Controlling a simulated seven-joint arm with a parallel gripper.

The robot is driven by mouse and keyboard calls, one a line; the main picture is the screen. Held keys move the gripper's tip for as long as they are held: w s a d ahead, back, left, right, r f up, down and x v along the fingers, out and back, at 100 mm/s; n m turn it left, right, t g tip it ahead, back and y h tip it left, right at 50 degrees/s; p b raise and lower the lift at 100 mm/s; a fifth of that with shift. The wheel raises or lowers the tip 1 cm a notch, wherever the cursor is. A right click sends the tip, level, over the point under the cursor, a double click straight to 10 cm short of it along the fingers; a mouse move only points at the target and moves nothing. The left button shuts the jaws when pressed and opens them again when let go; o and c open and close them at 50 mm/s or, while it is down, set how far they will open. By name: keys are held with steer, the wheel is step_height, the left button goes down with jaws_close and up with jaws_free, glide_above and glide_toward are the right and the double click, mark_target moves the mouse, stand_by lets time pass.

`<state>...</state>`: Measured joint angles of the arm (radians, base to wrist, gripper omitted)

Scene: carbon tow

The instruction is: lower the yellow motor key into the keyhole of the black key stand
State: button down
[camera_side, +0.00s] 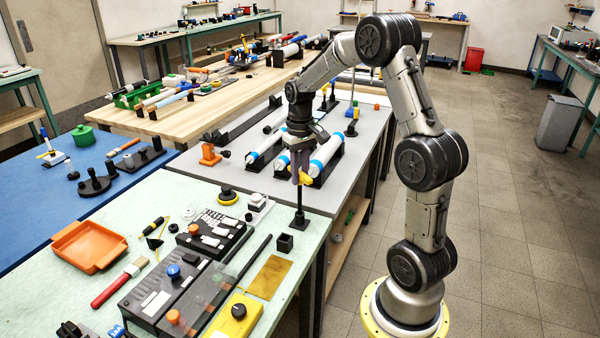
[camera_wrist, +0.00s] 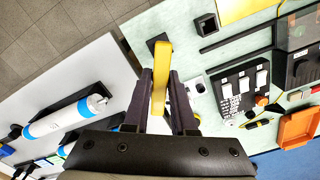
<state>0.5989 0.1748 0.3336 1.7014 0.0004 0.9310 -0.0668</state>
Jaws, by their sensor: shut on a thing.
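The yellow motor key (camera_wrist: 161,62) is held between the two dark fingers of my gripper (camera_wrist: 160,85). In the side view my gripper (camera_side: 299,177) points down, and a bit of the yellow key (camera_side: 307,176) shows at its fingertips. Below it stands what looks like the black key stand (camera_side: 299,206), a thin upright post on a square foot at the green bench's edge. In the wrist view part of its square black foot (camera_wrist: 151,42) shows behind the key. The keyhole is hidden, and I cannot tell whether the key touches the stand.
A small open black box (camera_side: 285,242) stands in front of the stand. White-and-blue rollers (camera_side: 327,152) lie in black cradles on the grey table behind. A keypad unit (camera_side: 215,238), an orange tray (camera_side: 88,246) and a yellow plate (camera_side: 271,277) lie on the green bench.

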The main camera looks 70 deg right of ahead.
mark_target(300, 184)
steer(key=shift+f, duration=2.2)
steer(key=c, duration=0.7)
jaws_free()
steer(key=shift+o, duration=0.2)
steer(key=shift+r, duration=0.1)
step_height(300, 184, up, 14)
steer(key=shift+f, duration=0.15)
